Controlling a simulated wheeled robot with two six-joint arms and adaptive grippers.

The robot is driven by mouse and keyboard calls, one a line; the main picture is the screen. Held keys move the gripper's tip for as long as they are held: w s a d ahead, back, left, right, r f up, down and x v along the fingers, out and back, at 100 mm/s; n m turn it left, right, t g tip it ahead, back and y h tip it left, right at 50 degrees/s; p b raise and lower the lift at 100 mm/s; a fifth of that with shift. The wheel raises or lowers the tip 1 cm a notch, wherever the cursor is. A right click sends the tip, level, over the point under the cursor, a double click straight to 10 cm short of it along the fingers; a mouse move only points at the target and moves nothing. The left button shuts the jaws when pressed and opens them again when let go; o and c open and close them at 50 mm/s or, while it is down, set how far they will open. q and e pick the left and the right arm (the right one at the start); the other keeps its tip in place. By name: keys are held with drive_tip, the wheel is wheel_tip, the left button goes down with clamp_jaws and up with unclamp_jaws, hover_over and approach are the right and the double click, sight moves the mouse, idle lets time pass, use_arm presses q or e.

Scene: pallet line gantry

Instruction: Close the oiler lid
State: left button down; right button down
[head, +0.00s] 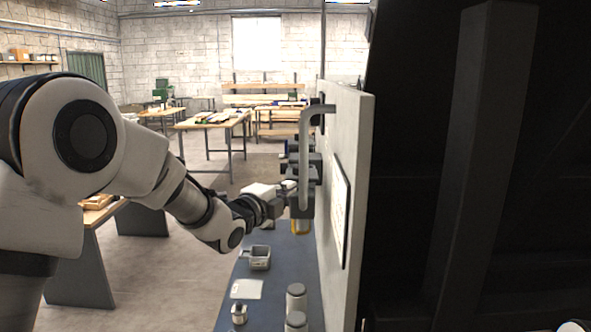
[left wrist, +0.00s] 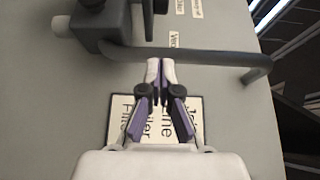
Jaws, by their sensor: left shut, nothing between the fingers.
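My left gripper (head: 289,187) reaches in from the left to the grey units mounted on the panel (head: 347,105). In the left wrist view its fingers (left wrist: 160,65) are shut and empty, with the tips at or just beside a grey bar (left wrist: 200,56); I cannot tell whether they touch it. A grey block (head: 301,207) with an amber bowl (head: 300,227) under it sits beside the gripper in the head view. I cannot tell which part is the oiler lid or how it stands.
A bent grey pipe (head: 304,150) stands out from the panel. Below, a dark bench (head: 268,296) holds a small grey box (head: 260,257), a pale plate (head: 246,289) and capped cylinders (head: 296,298). A printed label (left wrist: 122,118) is on the panel. Wooden tables stand far behind.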

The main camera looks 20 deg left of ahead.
sight(302, 179)
use_arm(q)
drive_tip(key=p+x, duration=0.1)
drive_tip(key=x, duration=0.3)
drive_tip(key=p+x, duration=0.1)
drive_tip(key=x, duration=0.1)
drive_tip(key=shift+s+d+r+p, duration=0.1)
drive_tip(key=shift+d+r+p, duration=0.2)
drive_tip(key=shift+r+p, duration=0.05)
drive_tip(key=w, duration=0.1)
drive_tip(key=w+a+p, duration=0.2)
drive_tip(key=shift+w+a+f, duration=0.2)
drive_tip(key=shift+w+f, duration=0.1)
drive_tip(key=shift+w, duration=0.05)
drive_tip(key=shift+d, duration=0.15)
